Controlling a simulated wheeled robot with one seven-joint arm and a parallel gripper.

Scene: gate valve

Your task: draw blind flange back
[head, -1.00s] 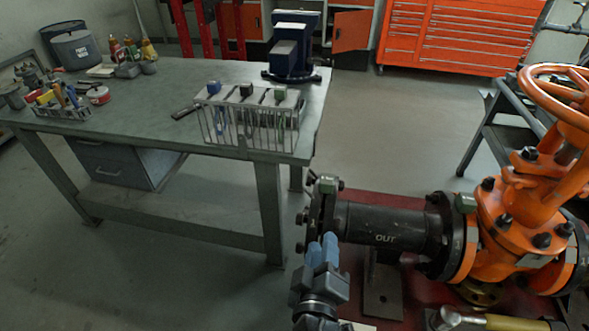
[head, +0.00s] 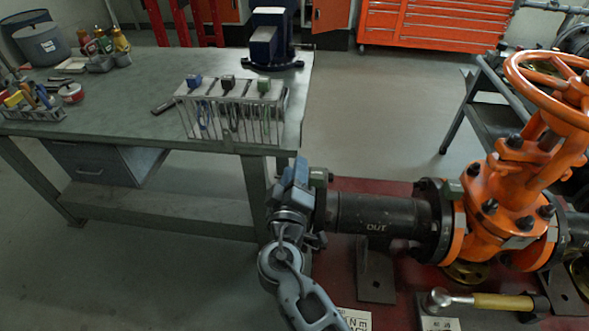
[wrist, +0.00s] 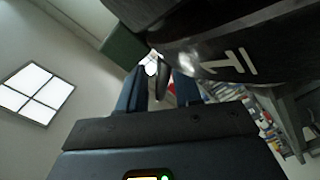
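The black pipe spool marked OUT (head: 385,217) runs left from the orange gate valve (head: 500,215). Its left end carries the dark flanged end (head: 321,212), with a green block (head: 320,176) on top. My gripper (head: 292,172) is at that end, on its left side, and partly hides it. In the wrist view my two blue fingers (wrist: 160,88) are spread apart. A dark rounded piece (wrist: 163,76) shows between them; I cannot tell whether they touch it. The spool (wrist: 235,62) fills the upper right, and the green block (wrist: 122,45) is upper left.
A grey workbench (head: 110,135) stands left, with a wire rack (head: 232,110) near its right corner and a blue vise (head: 272,40) behind. A hammer (head: 480,300) lies on the dark red base (head: 400,280). The floor between bench and orange cabinet (head: 435,22) is clear.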

